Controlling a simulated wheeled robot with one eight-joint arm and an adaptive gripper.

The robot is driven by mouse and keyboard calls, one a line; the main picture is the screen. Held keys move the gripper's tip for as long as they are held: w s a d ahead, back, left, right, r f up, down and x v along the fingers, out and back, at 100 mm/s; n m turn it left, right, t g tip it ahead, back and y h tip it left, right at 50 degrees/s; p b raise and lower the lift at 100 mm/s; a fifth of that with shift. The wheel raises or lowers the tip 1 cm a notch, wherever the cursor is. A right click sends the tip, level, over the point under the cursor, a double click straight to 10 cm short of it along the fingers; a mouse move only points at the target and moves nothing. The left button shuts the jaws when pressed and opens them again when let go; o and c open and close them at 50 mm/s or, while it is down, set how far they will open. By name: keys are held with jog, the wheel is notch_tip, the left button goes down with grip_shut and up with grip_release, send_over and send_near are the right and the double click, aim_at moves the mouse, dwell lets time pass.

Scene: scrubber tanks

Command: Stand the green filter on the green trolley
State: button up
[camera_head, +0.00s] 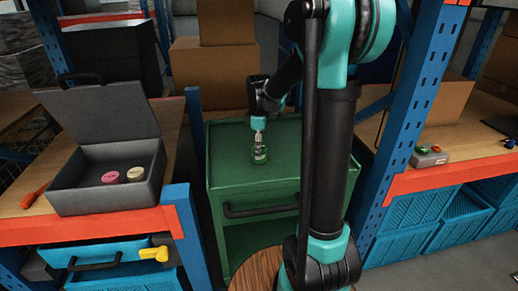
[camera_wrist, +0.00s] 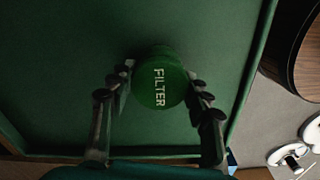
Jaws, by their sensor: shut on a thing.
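The green filter (camera_wrist: 160,82) has a round green top lettered FILTER in the wrist view. My gripper (camera_wrist: 162,88) is shut on it, with one finger at each side. In the head view the filter (camera_head: 259,152) is small and upright below my gripper (camera_head: 259,139), over the top of the green trolley (camera_head: 225,165). The trolley's green top (camera_wrist: 60,60) fills most of the wrist view around the filter. I cannot tell whether the filter's base touches the trolley top.
A blue rack post (camera_head: 412,110) stands to the right. Cardboard boxes (camera_head: 212,65) are behind the trolley. The trolley top around the filter looks mostly clear.

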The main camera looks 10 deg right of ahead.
jog(key=shift+f, duration=0.1)
jog(key=o, duration=1.1)
notch_tip(320, 180, up, 12)
